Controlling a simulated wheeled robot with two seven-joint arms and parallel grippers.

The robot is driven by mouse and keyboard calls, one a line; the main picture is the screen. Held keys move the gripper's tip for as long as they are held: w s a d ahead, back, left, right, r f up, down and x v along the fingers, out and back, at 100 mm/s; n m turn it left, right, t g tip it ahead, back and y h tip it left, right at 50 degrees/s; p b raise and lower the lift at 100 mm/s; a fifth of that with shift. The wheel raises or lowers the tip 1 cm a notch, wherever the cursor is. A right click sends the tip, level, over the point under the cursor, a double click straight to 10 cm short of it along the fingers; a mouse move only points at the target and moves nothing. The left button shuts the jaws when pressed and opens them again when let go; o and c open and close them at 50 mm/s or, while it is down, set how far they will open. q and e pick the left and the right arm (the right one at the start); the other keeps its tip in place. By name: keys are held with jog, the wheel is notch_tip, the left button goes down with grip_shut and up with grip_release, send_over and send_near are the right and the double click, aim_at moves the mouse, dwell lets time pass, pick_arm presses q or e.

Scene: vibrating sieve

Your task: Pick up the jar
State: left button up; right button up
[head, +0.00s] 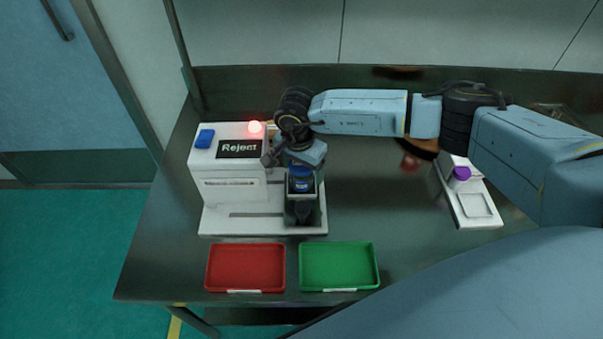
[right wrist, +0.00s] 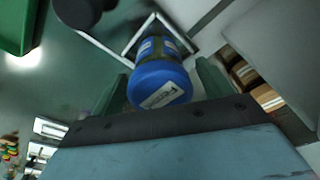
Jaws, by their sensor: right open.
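The jar (right wrist: 160,84) has a blue lid with a pale label on top and shows up close in the right wrist view. It stands at a square white-edged frame of the machine. My right gripper (head: 302,192) is over the front right part of the white machine (head: 224,178). In the right wrist view its two green-looking fingers are open on either side of the jar's lid, with some gap. In the head view my gripper and wrist largely cover the jar. My left gripper is not in view.
The machine has a lit red lamp (head: 255,127), a "Reject" display (head: 240,148) and a blue part on top. A red tray (head: 245,268) and a green tray (head: 339,267) lie in front. A purple-lidded container (head: 460,174) stands on a white device (head: 480,207) at right.

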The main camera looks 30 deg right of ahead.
jog(key=c, duration=1.1)
jog(key=shift+c, duration=0.4)
jog(key=shift+r, duration=0.15)
